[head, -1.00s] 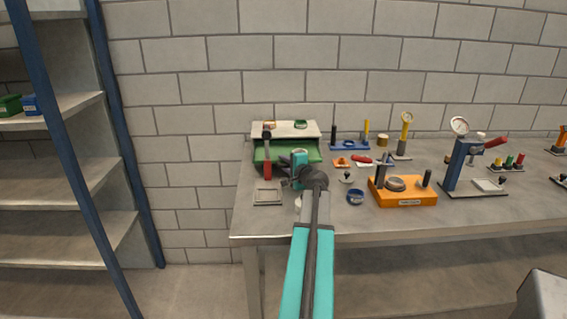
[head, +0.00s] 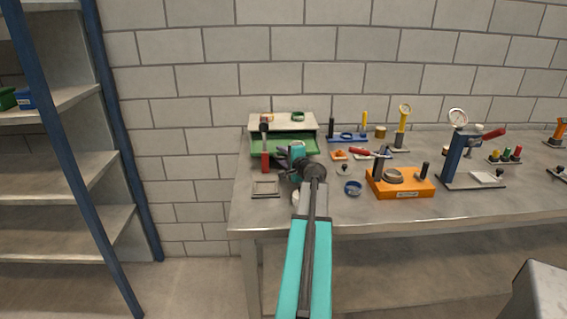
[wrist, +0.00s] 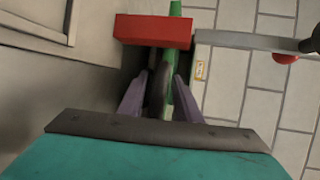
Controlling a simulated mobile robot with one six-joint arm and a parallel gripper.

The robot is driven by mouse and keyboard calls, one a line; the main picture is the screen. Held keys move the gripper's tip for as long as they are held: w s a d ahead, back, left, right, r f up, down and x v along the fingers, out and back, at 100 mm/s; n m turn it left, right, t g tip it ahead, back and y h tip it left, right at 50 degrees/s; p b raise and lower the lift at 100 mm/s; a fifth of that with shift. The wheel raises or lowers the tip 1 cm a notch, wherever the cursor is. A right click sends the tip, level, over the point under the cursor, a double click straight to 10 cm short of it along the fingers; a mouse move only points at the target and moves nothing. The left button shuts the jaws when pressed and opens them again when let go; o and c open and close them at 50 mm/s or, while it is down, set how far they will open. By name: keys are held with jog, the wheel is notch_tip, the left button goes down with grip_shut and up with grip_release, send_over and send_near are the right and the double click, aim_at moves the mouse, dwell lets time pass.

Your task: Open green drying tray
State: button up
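The green drying tray (head: 300,140) sits under the cream top of a low rack (head: 283,129) at the left of the bench. Its green front shows in the head view, partly hidden by my gripper. My gripper (head: 283,158) is in front of the tray, close to it. In the wrist view, the two purple-grey fingers (wrist: 160,88) stand apart, with a dark bar and a narrow green strip (wrist: 171,100) between or beyond them. Whether they touch it cannot be told. A red block (wrist: 153,32) lies just past the fingertips.
A red-and-black upright piece (head: 265,158) stands left of my gripper at the tray's front. A square frame (head: 265,188) and a blue ring (head: 352,187) lie nearby. An orange fixture (head: 402,185) stands to the right. Blue-posted shelves (head: 65,170) are at far left.

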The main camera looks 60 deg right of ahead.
jog(key=shift+d+r, duration=0.1)
jog(key=shift+r, duration=1.3)
jog(key=s+a+r+b, duration=0.1)
jog(key=s+a+b, duration=0.3)
jog(key=s+a, duration=0.4)
jog(key=a, duration=0.3)
jog(key=shift+r, duration=0.15)
jog(key=b, duration=0.5)
jog(key=shift+s+a+r, duration=0.1)
jog(key=shift+s+a, duration=0.05)
jog(key=shift+a, duration=0.2)
jog(key=s+a+b, duration=0.1)
jog(key=b, duration=0.5)
jog(key=shift+a+b, duration=0.1)
jog(key=shift+b, duration=0.25)
jog(key=shift+s+a+r+b, duration=0.1)
jog(key=shift+a+r+b, duration=0.1)
jog(key=shift+b, duration=0.35)
